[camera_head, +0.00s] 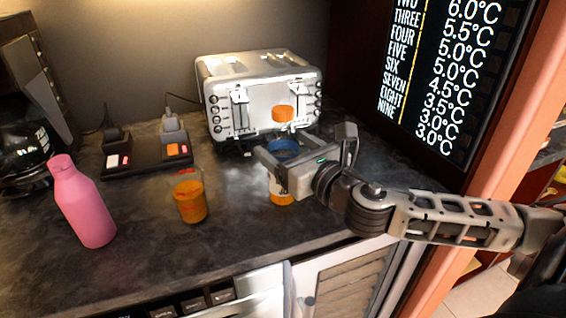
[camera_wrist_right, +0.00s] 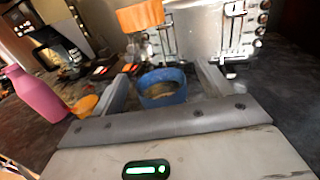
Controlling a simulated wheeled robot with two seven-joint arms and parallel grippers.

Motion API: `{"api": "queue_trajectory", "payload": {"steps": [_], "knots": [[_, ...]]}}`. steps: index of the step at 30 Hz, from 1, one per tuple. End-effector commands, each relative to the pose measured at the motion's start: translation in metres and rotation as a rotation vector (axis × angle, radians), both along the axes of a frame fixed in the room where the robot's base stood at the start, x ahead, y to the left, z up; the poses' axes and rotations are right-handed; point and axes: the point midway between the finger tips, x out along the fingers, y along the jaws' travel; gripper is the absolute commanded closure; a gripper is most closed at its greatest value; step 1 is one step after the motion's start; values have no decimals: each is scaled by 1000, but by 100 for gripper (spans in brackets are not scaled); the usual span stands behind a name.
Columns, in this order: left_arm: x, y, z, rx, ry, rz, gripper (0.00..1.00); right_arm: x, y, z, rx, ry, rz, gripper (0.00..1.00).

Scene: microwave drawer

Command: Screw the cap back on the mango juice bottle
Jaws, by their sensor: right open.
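The mango juice bottle (camera_head: 281,199) stands upright on the dark counter in front of the toaster, partly hidden by my right gripper. Its blue top (camera_head: 283,148) looks open, with a brownish inside in the wrist view (camera_wrist_right: 162,90). My right gripper (camera_head: 284,144) is open, with its fingers on either side of the blue top; I cannot tell whether they touch it. An orange cap (camera_head: 283,113) shows above and beyond the bottle, against the toaster front, and large at the top of the wrist view (camera_wrist_right: 140,16). What supports it is unclear. My left gripper is out of view.
The silver toaster (camera_head: 260,68) stands close behind the gripper. A glass of orange drink (camera_head: 190,202) and a pink bottle (camera_head: 82,208) stand to the left. The counter's front edge is close.

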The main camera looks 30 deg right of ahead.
Motion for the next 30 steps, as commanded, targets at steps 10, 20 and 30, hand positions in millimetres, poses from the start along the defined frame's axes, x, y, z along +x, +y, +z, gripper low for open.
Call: {"api": "queue_trajectory", "payload": {"steps": [10, 20, 30], "knots": [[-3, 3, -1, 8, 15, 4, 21, 30, 2, 0, 0, 0, 1, 22], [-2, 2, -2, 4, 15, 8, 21, 30, 2, -1, -1, 1, 1, 25], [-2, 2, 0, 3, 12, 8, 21, 30, 2, 0, -1, -1, 1, 80]]}}
